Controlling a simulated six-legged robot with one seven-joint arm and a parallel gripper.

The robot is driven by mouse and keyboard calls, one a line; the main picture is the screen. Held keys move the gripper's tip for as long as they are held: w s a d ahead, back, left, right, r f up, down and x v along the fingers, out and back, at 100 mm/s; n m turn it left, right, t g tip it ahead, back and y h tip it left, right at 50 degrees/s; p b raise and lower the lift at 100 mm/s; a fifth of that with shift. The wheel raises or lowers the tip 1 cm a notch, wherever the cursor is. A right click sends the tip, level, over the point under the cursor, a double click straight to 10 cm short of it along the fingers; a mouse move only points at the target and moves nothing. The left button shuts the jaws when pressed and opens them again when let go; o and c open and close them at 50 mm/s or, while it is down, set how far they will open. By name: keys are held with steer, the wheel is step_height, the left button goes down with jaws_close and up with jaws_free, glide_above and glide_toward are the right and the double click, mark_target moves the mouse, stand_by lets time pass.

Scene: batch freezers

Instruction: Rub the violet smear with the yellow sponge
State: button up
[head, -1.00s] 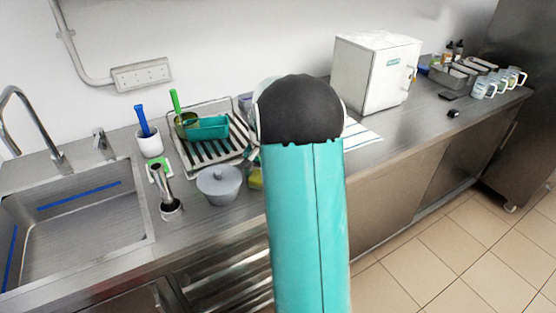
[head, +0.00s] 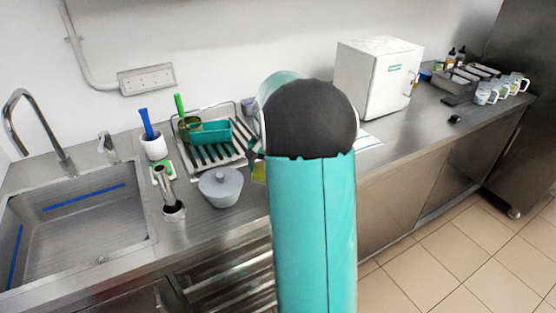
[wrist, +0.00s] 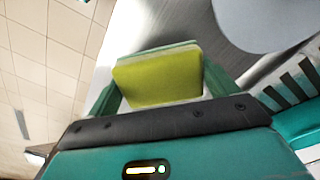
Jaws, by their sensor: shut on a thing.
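The yellow sponge (wrist: 157,82) is held between the two teal fingers of my gripper (wrist: 160,72) in the wrist view. A small yellow patch of the sponge (head: 258,172) shows in the head view, just right of the grey lidded bowl and left of my arm. My arm hides most of my gripper in the head view. The wrist view shows steel counter beyond the sponge, but I cannot tell whether the sponge touches it. I see no violet smear in either view; my arm covers part of the counter.
The grey lidded bowl (head: 220,188) stands close left of the sponge. Behind it is a drying rack (head: 232,154) with a teal tray (head: 210,132). The sink (head: 80,225) is at left. A white box-shaped machine (head: 378,78) stands right of my arm. Mugs (head: 487,95) stand far right.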

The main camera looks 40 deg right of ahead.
steer(key=shift+a+r, duration=0.1)
steer(key=shift+r, duration=1.4)
